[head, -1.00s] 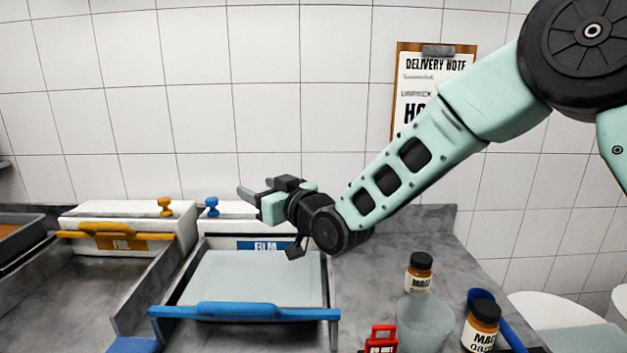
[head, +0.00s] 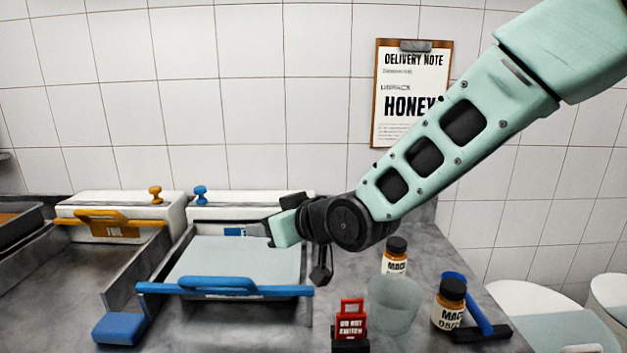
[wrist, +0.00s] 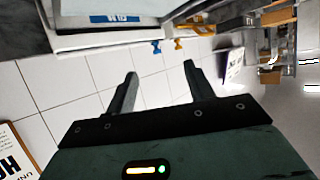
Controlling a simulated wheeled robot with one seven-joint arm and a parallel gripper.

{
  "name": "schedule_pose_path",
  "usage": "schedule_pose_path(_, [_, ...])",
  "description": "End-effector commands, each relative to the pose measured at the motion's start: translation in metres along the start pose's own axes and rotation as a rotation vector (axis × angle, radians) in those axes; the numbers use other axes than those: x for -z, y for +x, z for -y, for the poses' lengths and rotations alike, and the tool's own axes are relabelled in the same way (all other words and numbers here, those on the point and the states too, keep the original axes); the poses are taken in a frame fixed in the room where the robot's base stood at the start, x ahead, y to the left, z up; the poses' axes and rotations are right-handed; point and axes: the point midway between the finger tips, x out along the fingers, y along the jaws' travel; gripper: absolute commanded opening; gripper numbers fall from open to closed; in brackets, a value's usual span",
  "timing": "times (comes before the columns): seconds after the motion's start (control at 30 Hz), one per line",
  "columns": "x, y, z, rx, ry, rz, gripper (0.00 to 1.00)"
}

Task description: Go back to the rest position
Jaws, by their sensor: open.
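My gripper (wrist: 160,85) is open and empty in the wrist view, its two fingers apart with white wall tiles behind them. In the head view my gripper (head: 258,230) points left, in front of the blue-labelled FILM dispenser (head: 290,203) and over the right part of its pale sheet (head: 215,262). Its fingertips are small and dark there, and I cannot tell its exact height over the sheet. My arm reaches in from the upper right.
A FOIL dispenser (head: 130,212) stands at left. Right of the film tray are a red DO NOT SWITCH tag (head: 351,322), a translucent cup (head: 394,305) and two brown jars (head: 396,255) (head: 450,305). A delivery note (head: 410,75) reading HONEY hangs on the wall.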

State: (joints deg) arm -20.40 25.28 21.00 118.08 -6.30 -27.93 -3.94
Motion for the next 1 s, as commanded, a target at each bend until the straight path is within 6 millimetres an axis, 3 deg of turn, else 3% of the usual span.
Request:
schedule_pose_path(0.17, [-0.057, -0.048, 0.017, -0.003, 0.013, 0.252, 0.53])
schedule_pose_path(0.4, [-0.168, -0.170, 0.043, -0.033, 0.064, 0.738, 0.53])
schedule_pose_path(0.6, [-0.226, -0.256, 0.057, -0.057, 0.109, 1.019, 0.53])
schedule_pose_path(0.77, [-0.242, -0.286, 0.062, -0.065, 0.128, 1.116, 0.53])
schedule_pose_path(1.0, [-0.244, -0.290, 0.063, -0.066, 0.131, 1.129, 0.53])
